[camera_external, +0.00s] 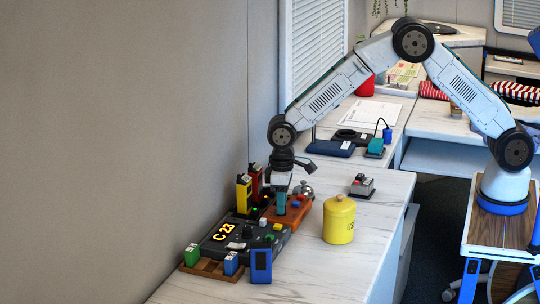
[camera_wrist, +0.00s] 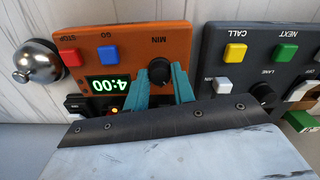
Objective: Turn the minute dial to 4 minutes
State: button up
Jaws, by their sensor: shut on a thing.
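The orange timer unit (camera_wrist: 195,35) shows upside down in the wrist view, with a MIN label, a red STOP button and a blue GO button. Its lit green display (camera_wrist: 108,84) reads 4:00. The dark minute dial (camera_wrist: 158,66) sits beside the MIN label, mostly hidden by my fingers. My gripper (camera_wrist: 164,75) has its teal fingers shut on the dial, one on each side. In the external view the orange unit (camera_external: 298,215) stands on the counter, with my gripper (camera_external: 281,208) pointing down onto it.
A dark console (camera_external: 262,246) with a C 23 display adjoins the orange unit. A silver bell (camera_wrist: 37,62) stands close beside it. A yellow canister (camera_external: 339,222) and a small grey device (camera_external: 362,186) stand to the right.

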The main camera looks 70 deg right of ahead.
dwell(0.4)
jog(key=o, duration=1)
notch_tip(320, 180, up, 8)
jog(key=shift+f, duration=0.1)
jog(key=s+d+r, duration=0.6)
jog(key=s, duration=0.9)
jog(key=s+d+r+m+t, duration=0.1)
jog(key=s+d+r, duration=0.5)
jog(key=s, duration=0.9)
jog(key=s+d+r+m, duration=0.1)
jog(key=s+d+r, duration=0.5)
jog(key=s, duration=0.9)
jog(key=shift+d+r, duration=0.3)
jog(key=shift+d, duration=0.2)
